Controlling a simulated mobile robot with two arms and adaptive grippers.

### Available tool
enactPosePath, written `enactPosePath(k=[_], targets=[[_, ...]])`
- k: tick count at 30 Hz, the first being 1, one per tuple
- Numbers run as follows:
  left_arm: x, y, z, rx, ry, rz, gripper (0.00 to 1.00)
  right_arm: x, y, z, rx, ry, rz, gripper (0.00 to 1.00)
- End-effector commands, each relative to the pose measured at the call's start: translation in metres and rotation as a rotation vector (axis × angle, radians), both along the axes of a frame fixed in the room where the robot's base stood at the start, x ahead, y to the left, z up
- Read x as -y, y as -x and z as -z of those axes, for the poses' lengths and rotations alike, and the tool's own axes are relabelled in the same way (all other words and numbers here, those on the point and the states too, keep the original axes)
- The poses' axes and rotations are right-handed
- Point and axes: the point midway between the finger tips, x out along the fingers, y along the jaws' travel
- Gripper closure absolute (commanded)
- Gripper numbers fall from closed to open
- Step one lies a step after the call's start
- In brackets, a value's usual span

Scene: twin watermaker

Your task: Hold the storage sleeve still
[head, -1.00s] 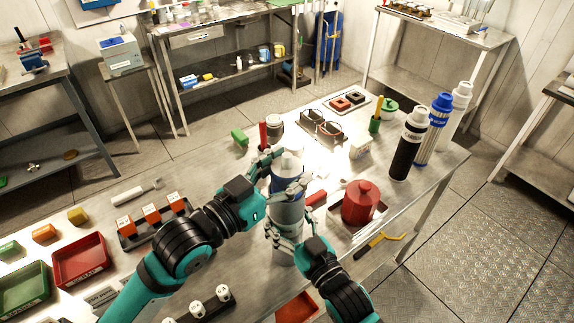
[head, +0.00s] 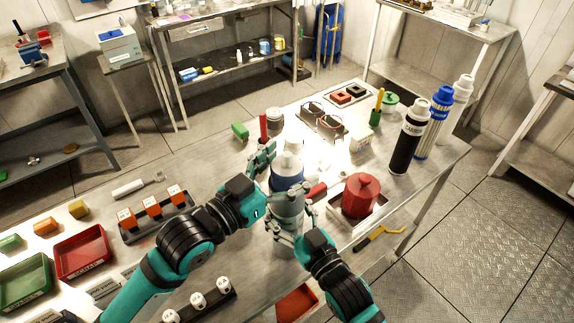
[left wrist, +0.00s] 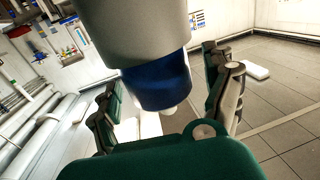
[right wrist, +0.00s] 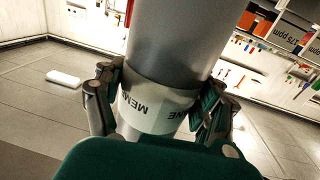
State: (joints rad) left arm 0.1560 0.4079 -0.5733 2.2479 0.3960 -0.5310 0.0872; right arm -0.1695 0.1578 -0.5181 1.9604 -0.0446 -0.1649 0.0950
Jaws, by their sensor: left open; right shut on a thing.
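A blue cylinder (head: 287,175) with a white top (head: 288,150) sticks up from the sleeve's upper end. My right gripper (head: 290,222) is shut around the sleeve, with one finger on each side at the label. My left gripper (head: 286,177) is open, its fingers either side of the blue part (left wrist: 160,85) and apart from it in the left wrist view.
A red lidded pot (head: 360,196) stands close on the right, with a red-handled tool (head: 318,190) between. Black, blue and white cylinders (head: 408,140) stand at the right edge.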

Motion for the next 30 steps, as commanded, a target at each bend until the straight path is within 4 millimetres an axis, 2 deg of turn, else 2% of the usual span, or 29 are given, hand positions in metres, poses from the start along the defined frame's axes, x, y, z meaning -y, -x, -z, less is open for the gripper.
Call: enactPosePath(k=[7,18,21,30], targets=[[-0.012,0.011,0.002,-0.004,-0.004,-0.001,0.16,0.000,0.000,0.000,0.000,-0.001,0.000,0.79],[-0.065,0.067,0.002,-0.004,-0.006,0.002,0.16,0.000,0.000,0.000,0.000,-0.001,0.000,0.79],[-0.076,0.075,0.003,-0.004,-0.002,-0.001,0.16,0.000,0.000,0.000,0.000,-0.001,0.000,0.79],[-0.084,0.085,0.001,0.001,0.001,0.002,0.16,0.000,0.000,-0.001,0.001,-0.002,-0.001,0.79]])
